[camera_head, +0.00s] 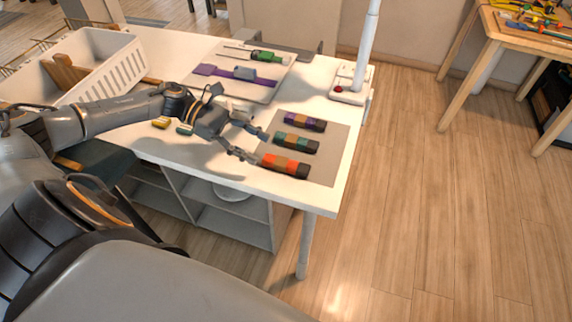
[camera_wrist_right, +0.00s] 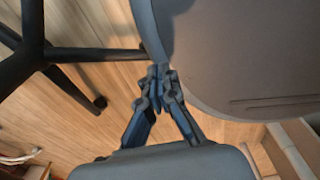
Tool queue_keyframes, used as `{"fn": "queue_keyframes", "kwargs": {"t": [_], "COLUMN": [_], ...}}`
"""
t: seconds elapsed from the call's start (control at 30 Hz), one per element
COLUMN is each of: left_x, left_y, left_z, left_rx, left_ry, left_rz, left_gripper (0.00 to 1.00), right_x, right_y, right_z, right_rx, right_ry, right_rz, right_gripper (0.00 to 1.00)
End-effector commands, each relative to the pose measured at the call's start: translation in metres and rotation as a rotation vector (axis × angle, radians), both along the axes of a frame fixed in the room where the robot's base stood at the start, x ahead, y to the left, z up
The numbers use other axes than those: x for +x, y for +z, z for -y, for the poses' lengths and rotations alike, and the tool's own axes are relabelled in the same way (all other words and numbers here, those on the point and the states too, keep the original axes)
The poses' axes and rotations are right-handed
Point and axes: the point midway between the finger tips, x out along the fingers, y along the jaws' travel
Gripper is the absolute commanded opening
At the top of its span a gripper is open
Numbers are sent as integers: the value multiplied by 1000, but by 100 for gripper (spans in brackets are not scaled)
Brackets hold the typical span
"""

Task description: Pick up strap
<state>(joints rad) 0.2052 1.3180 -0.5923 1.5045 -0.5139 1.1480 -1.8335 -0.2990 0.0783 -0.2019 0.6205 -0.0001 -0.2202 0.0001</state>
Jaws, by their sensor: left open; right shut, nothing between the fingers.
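My left gripper (camera_head: 257,147) is open over the left edge of the grey mat (camera_head: 334,143), its fingertips close to the left ends of a teal bundle (camera_head: 296,142) and an orange-red bundle (camera_head: 285,165). I cannot tell whether the fingers touch either. A purple bundle (camera_head: 304,122) lies behind these two. All three have brown bands and dark ends. A flat purple strap-like piece (camera_head: 210,70) with a grey-blue block lies on the pale board (camera_head: 262,93) farther back. Which of these is the strap is not clear. My right gripper (camera_wrist_right: 158,82) is shut and empty, away from the table.
A green-handled screwdriver (camera_head: 263,55) lies on the pale board. A white basket (camera_head: 118,67) stands at the table's left. A white post on a base with a red button (camera_head: 339,89) stands at the back right. Dark chair legs (camera_wrist_right: 35,50) show in the right wrist view.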

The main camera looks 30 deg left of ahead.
Motion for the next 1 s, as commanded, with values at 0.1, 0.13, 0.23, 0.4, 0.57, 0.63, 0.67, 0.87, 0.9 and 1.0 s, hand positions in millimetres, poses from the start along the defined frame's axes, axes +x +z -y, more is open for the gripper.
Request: {"fn": "queue_keyframes", "kwargs": {"t": [0.1, 0.13, 0.23, 0.4, 0.57, 0.63, 0.67, 0.87, 0.9, 1.0], "left_x": [6, 7, 10, 12, 22, 26, 26, 28, 28, 28], "left_y": [-7, -9, -14, -20, -30, -35, -36, -43, -43, -43], "left_z": [23, 27, 38, 47, 64, 73, 76, 87, 87, 87], "left_rx": [-5, -4, -3, -1, -4, -3, -2, 0, 0, 1], "left_ry": [-3, -1, 0, 0, 0, 0, 0, 1, 1, 1], "left_rz": [2, 1, 2, 0, 2, 1, 1, 0, 0, 0], "left_gripper": [57, 57, 57, 57, 57, 57, 57, 57, 57, 57], "right_x": [-1, 0, -1, -1, -1, -1, -1, -1, -1, -1], "right_y": [4, 5, 7, 7, 9, 12, 14, 16, 15, 15], "right_z": [2, 2, 3, 4, 4, 4, 4, 4, 4, 4], "right_rx": [-2, -2, -4, -4, -4, -4, -4, -4, -4, -4], "right_ry": [0, 0, 0, -1, -1, -1, -1, -1, -1, -1], "right_rz": [-1, -1, 0, -1, -1, -1, -1, -1, -1, -1], "right_gripper": [0, 0, 0, 0, 0, 0, 0, 0, 0, 0]}}
